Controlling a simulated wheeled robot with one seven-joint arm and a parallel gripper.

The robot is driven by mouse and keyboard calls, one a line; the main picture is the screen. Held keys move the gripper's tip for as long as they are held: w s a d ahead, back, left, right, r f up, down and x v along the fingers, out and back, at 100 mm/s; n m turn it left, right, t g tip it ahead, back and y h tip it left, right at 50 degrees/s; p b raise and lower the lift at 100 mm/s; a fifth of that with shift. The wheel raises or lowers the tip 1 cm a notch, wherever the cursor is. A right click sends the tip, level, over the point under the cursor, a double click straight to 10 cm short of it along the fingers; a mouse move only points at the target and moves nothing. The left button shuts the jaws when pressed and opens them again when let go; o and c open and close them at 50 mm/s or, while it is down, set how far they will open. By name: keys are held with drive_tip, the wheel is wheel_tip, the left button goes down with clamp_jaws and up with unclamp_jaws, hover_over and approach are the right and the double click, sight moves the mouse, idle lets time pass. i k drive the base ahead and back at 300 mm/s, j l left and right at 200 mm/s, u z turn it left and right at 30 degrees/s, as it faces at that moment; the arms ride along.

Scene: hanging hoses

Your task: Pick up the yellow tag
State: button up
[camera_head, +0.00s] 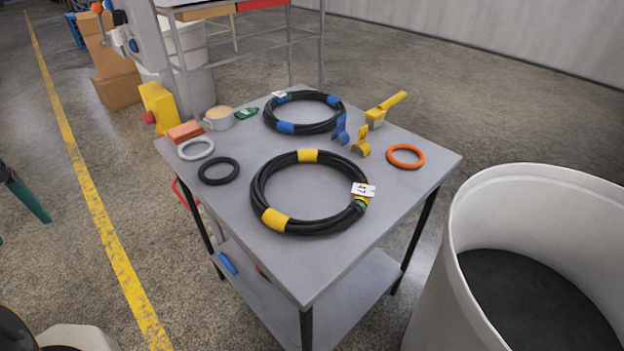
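A small yellow tag (361,143) with a bent, hook-like shape stands on the grey table (240,232), right of centre. It is just right of a similar blue tag (341,128) and left of an orange ring (405,156). A larger yellow tool with a handle (385,110) lies behind it. My gripper is not in view.
Two coiled black hoses, one with yellow bands (264,177) and one with blue bands (272,106), lie beside the tag. A black ring (218,171), grey ring (195,148) and cup (219,118) are left. A large white bin (450,285) stands right.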

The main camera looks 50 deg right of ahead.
sight(361, 142)
drive_tip(key=i+z, duration=0.25)
drive_tip(key=z, duration=0.2)
drive_tip(key=i+z, duration=0.2)
drive_tip(key=z, duration=0.3)
drive_tip(key=i+j+z, duration=0.2)
drive_tip(key=z, duration=0.25)
